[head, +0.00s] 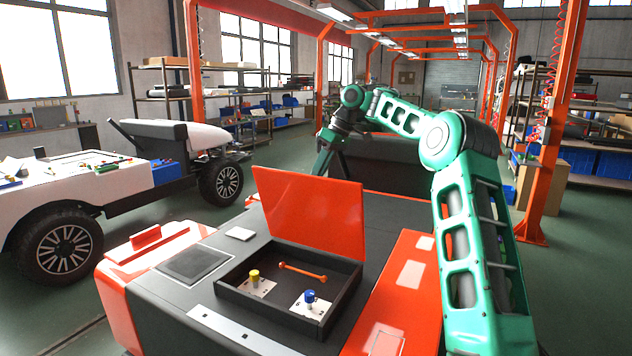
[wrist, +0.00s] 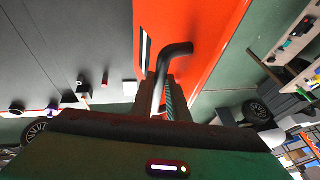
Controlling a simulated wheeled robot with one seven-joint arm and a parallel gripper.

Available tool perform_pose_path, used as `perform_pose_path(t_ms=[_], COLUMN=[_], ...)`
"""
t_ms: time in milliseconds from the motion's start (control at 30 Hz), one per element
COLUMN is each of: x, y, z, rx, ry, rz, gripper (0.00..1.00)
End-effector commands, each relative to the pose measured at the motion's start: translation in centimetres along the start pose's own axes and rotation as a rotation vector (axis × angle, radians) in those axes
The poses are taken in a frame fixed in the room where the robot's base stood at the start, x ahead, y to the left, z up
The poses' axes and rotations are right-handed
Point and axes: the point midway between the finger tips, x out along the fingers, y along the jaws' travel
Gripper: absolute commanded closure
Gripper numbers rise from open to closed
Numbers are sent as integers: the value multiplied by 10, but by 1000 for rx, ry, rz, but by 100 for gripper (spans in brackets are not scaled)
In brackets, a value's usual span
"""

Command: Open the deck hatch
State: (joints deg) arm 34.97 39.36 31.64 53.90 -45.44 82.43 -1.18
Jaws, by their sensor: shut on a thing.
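The deck hatch (head: 308,212) is a flat orange panel. It stands raised, roughly upright, at the far edge of an open dark compartment (head: 232,292) in the cart's deck. In the wrist view an orange panel (wrist: 205,25) carries a dark bent handle (wrist: 178,48). My gripper (wrist: 166,88) is shut on that handle, with a finger on each side of it. In the head view my arm reaches over from the right and its wrist is behind the hatch; the fingertips and handle are hidden there.
The compartment holds a yellow knob (head: 254,278), a blue knob (head: 310,297) and an orange bar (head: 302,271). A dark square pad (head: 194,263) and a small white block (head: 239,234) are on the deck to the left. A white wheeled vehicle (head: 60,205) stands further left. Green floor is open around the cart.

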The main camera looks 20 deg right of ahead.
Motion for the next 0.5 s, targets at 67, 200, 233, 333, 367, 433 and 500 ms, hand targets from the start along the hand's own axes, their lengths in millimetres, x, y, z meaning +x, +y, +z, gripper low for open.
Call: perform_pose_path(t_ms=[67, 200, 233, 333, 367, 433, 500], x=[5, 2, 1, -1, -2, -3, -4], y=[4, 8, 9, 12, 12, 13, 14], z=[2, 4, 5, 6, 7, 8, 8], rx=[7, 8, 9, 11, 11, 12, 13], ry=[-2, 1, 2, 5, 6, 8, 9], rz=[-10, -8, -8, -6, -5, -4, -4], gripper=[100, 100, 100, 100, 100, 100, 100])
